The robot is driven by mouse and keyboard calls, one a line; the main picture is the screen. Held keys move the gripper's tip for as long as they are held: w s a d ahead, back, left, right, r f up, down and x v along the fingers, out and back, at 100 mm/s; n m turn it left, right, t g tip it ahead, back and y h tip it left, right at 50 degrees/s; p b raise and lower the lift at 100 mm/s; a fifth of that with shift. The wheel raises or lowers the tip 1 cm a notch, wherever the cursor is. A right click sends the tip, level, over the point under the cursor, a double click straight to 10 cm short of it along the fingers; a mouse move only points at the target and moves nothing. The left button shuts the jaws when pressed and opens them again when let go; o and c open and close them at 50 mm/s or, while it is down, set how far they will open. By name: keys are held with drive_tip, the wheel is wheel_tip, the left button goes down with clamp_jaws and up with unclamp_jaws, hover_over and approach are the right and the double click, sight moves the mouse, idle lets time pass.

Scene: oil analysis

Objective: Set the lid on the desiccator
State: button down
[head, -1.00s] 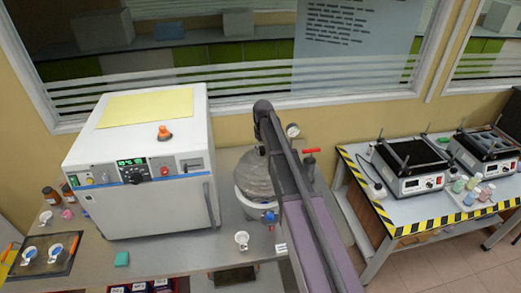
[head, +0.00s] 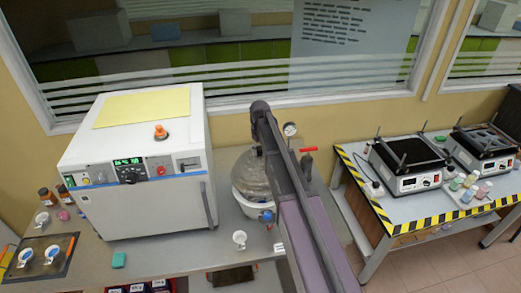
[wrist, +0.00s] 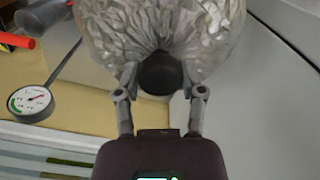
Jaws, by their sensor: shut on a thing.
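The desiccator's grey, translucent domed lid (head: 249,172) is partly hidden behind my arm in the head view. In the wrist view the lid (wrist: 165,28) is a silvery, rippled dome with a black knob (wrist: 160,74). My gripper (wrist: 162,90) is shut on this knob, one finger on each side. The desiccator's pale base (head: 246,205), with a blue fitting (head: 266,216) at its front, is directly below the lid. The lid looks level over the base, but I cannot tell whether its rim touches all round.
A white oven (head: 140,165) stands close on the left. A pressure gauge (head: 290,129) and a red-handled valve (head: 308,150) are behind and right of the desiccator. A small white cup (head: 239,238) stands in front. A striped-edge table (head: 385,215) is at the right.

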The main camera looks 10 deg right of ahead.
sight(260, 161)
drive_tip(key=shift+f+b, duration=2.8)
drive_tip(key=shift+f, duration=0.15)
drive_tip(key=shift+f+b, duration=0.6)
drive_tip(key=shift+c, duration=0.6)
unclamp_jaws()
drive_tip(key=shift+r, duration=0.1)
